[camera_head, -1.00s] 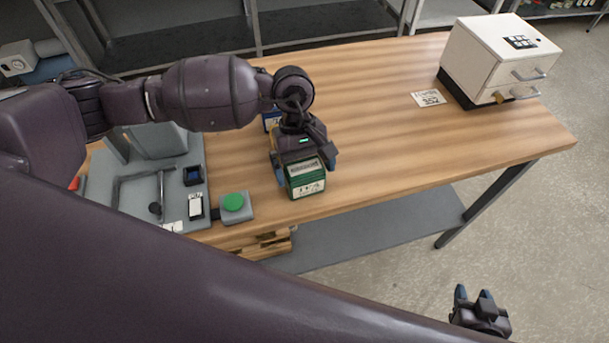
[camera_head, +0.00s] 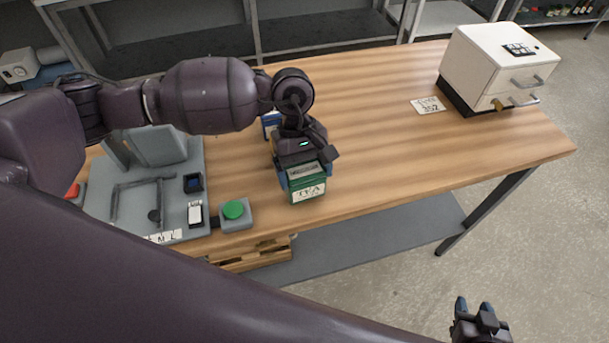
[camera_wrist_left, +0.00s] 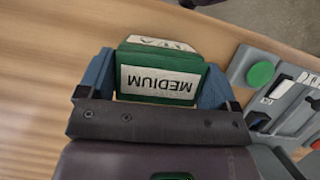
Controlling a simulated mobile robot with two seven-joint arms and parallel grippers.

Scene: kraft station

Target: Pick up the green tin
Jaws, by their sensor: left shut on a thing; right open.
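The green tin (camera_head: 308,190) is a boxy container with a white label reading TEA, near the front edge of the wooden table. My left gripper (camera_head: 301,177) is shut on it, with one blue finger on each side. In the left wrist view the tin (camera_wrist_left: 160,78) sits between the fingers of my left gripper (camera_wrist_left: 155,85), and a label reading MEDIUM faces the camera. Whether the tin touches the table or is slightly above it, I cannot tell. My right gripper (camera_head: 474,312) is open and empty, low at the right beyond the table's front edge.
A green button on a grey box (camera_head: 236,213) is left of the tin. A grey fixture (camera_head: 165,205) lies further left. A blue object (camera_head: 270,120) is partly hidden behind my left wrist. A white drawer cabinet (camera_head: 490,65) and a number card (camera_head: 428,105) are at the right. The table's middle is clear.

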